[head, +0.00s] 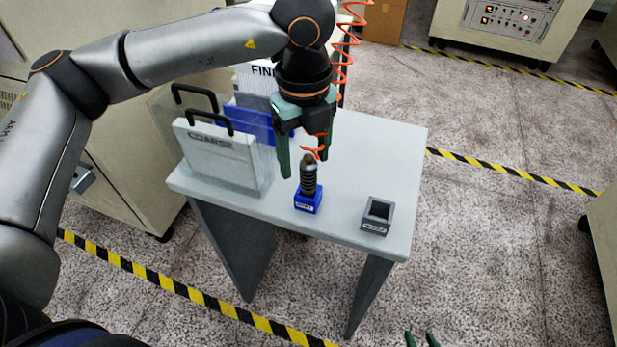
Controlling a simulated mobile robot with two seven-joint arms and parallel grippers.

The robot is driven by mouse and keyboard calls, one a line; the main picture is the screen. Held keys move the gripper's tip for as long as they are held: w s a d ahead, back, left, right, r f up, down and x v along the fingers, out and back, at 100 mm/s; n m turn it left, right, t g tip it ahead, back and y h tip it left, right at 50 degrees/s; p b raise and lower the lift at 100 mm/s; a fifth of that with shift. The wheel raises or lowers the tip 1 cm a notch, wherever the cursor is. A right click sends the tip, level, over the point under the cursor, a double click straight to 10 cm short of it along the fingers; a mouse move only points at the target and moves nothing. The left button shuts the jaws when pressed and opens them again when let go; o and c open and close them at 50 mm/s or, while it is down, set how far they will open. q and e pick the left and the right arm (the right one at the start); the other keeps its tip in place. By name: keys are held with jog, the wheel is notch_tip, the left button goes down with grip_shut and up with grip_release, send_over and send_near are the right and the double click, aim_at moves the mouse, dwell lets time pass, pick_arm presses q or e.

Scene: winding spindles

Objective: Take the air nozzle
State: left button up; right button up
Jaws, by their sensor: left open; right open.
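A dark, ribbed upright piece (308,176) with an orange-red top stands in a small blue holder (308,202) on the table; it appears to be the air nozzle. A red coiled hose (346,45) comes down from above and passes behind my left gripper; its joint to the piece is hidden. My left gripper (304,162) points down, open, with its green fingers around or just above the top of the piece. I cannot tell whether they touch it. My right gripper (422,340) shows only its green fingertips at the bottom edge, open and empty, away from the table.
A grey open-topped box (376,216) with a label stands on the table (398,150) to the right. White and blue panels with black handles (222,152) stand at the table's left. Cabinets (500,20) stand behind.

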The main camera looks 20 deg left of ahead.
aim_at(308, 175)
pick_arm(q)
jog(key=shift+w+d+f+p, duration=0.15)
jog(key=shift+f+p, duration=0.1)
jog(key=shift+f, duration=1.1)
jog(key=shift+w+d+f+p, duration=0.1)
jog(key=shift+f+p, duration=0.1)
jog(key=shift+f, duration=1.15)
grip_shut()
